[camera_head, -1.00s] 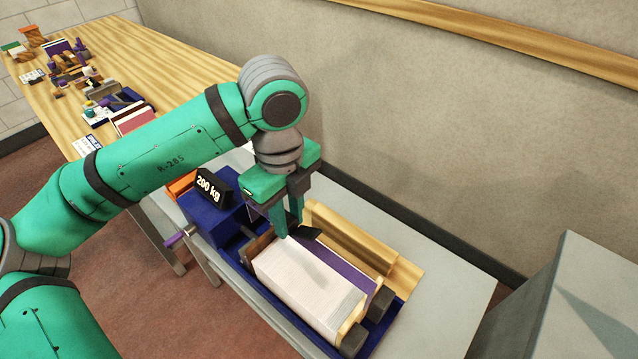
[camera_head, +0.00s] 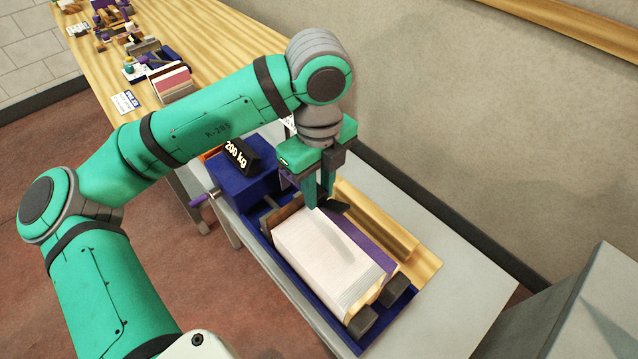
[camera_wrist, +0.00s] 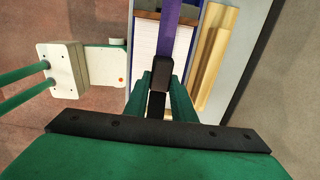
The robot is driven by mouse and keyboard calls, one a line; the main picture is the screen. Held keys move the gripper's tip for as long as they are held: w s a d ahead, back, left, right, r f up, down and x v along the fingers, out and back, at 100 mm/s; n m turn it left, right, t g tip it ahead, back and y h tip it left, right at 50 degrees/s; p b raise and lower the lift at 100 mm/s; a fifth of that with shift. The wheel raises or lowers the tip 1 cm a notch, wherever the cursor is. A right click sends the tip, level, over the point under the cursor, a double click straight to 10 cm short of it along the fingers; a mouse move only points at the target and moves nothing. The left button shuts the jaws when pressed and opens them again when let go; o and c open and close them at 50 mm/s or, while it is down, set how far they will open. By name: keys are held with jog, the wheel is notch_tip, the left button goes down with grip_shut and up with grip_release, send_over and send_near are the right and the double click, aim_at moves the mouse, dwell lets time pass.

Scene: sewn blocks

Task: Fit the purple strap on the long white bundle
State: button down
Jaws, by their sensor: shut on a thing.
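The long white bundle (camera_head: 322,262) lies in a blue tray on the bench, its layered end toward the front right. The purple strap (camera_head: 366,252) shows as a flat band along the bundle's right side. In the wrist view the strap (camera_wrist: 179,30) runs straight away from my fingers, with white on its left. The fingers look shut on the strap's near end in the wrist view (camera_wrist: 160,88).
The blue tray (camera_head: 352,343) has dark blocks (camera_head: 378,305) at its near end. A wooden rail (camera_head: 375,222) runs along the right. A blue box (camera_head: 245,180) carries a black 200 kg weight (camera_head: 240,156). A grey block (camera_head: 570,315) stands right. A wooden table holds small items behind.

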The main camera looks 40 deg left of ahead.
jog(key=shift+f, duration=5.8)
jog(key=shift+f, duration=0.15)
jog(key=c, duration=1.4)
grip_release()
notch_tip(320, 180, up, 11)
jog(key=shift+f, duration=0.1)
